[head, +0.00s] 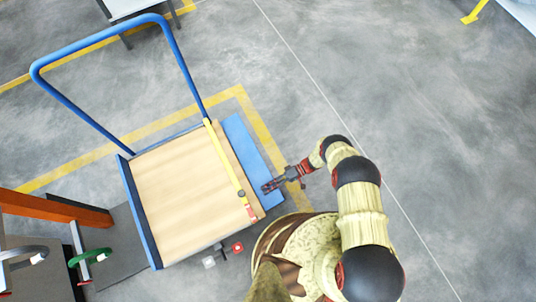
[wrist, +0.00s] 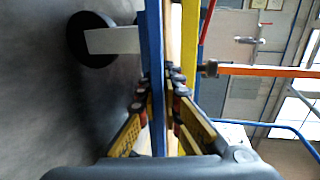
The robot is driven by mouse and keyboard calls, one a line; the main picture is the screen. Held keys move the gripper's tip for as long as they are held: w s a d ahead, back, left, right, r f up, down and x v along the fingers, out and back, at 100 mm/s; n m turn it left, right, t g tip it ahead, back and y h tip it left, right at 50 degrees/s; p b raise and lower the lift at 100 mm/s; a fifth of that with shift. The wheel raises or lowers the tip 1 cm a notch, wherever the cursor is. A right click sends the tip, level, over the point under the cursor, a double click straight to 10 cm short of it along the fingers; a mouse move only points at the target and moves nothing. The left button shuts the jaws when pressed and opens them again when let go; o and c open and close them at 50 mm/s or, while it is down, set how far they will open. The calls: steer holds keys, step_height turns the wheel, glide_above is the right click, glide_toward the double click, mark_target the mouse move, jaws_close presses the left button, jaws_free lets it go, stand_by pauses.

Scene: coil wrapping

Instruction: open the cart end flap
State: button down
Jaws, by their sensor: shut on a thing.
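The cart has a pale wooden deck (head: 185,190) and a blue tube handle (head: 95,45). Its blue end flap (head: 250,158) lies outward along the deck's right end and looks roughly level. My gripper (head: 270,187) is at the flap's outer part, near its lower end. The wrist view shows the flap nearly edge-on as a blue strip (wrist: 152,45) between my fingers (wrist: 160,98), which are shut on it. A yellow bar (head: 222,157) with a dark knob and red tip runs along the deck's right side. The exact finger contact is partly hidden.
Small red (head: 237,247) and grey (head: 208,262) parts show by the cart's lower edge. An orange beam (head: 55,207) and a green ring (head: 90,256) stand at the lower left. Yellow lines mark the floor. Open floor (head: 430,130) lies to the right.

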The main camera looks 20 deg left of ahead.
steer(key=c, duration=2)
jaws_free()
steer(key=shift+c, duration=0.2)
steer(key=shift+o, duration=0.4)
steer(key=v, duration=1.2)
